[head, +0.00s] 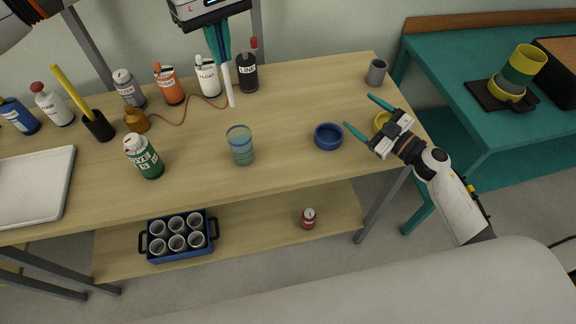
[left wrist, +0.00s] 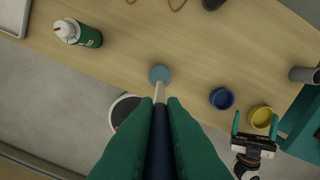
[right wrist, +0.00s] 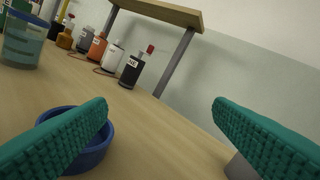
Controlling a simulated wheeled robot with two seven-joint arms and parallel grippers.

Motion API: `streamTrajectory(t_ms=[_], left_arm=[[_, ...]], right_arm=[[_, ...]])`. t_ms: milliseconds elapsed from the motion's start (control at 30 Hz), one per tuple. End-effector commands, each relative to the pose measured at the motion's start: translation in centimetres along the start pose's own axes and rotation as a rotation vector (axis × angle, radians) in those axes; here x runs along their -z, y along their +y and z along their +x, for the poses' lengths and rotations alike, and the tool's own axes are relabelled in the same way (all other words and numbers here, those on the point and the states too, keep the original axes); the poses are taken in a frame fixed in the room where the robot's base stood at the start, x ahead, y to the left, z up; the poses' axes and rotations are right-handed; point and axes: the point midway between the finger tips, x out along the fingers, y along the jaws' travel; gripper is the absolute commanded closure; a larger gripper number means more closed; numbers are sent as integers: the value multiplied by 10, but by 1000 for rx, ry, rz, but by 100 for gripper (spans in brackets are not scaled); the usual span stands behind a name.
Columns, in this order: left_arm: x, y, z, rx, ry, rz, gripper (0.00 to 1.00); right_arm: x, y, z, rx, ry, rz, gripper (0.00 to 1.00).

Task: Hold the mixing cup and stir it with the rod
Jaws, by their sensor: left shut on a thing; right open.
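The mixing cup (head: 240,150) is a clear bluish tumbler standing upright on the wooden table. It also shows in the left wrist view (left wrist: 160,72) and at the left of the right wrist view (right wrist: 24,42). My left gripper (head: 217,42) is shut on the stirring rod (head: 228,84), which has a dark blue handle (left wrist: 159,140) and a white end. The rod points down; in the head view its tip ends short of the cup's rim, apart from it. My right gripper (head: 357,111) is open and empty over the table's right part, well right of the cup.
A blue bowl (head: 328,140) lies between cup and right gripper. A yellow bowl (head: 380,119) is partly hidden by that gripper. A grey cup (head: 376,73) stands behind. A green bottle (head: 146,158) stands left of the cup; several bottles line the back. A white tray (head: 35,185) is far left.

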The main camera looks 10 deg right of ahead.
Motion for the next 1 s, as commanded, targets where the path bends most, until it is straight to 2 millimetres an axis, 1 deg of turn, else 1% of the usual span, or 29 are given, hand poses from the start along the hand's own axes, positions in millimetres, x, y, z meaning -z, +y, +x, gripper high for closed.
streamTrajectory(t_ms=[33,67,100,167,200,300,400,500,600,667,767,1000], left_arm=[[0,0,0,0,0,0,100],[0,0,0,0,0,0,100],[0,0,0,0,0,0,100],[0,0,0,0,0,0,100],[0,0,0,0,0,0,100],[0,0,0,0,0,0,100],[0,0,0,0,0,0,100],[0,0,0,0,0,0,100],[0,0,0,0,0,0,100],[0,0,0,0,0,0,100],[0,0,0,0,0,0,100],[0,0,0,0,0,0,100]], right_arm=[[-11,28,10,-66,-23,13,24],[-15,44,14,-103,-32,27,24],[-22,66,20,-148,-44,55,24],[-29,98,26,-204,-55,114,24],[-33,118,29,-234,-59,162,24],[-42,161,35,-289,-63,290,24],[-49,191,38,-322,-61,392,24],[-54,209,38,-343,-58,454,24],[-56,217,42,-352,-57,483,24],[-57,219,46,-352,-58,488,24],[-59,223,57,-351,-58,489,24],[-66,237,101,-351,-59,486,24]])
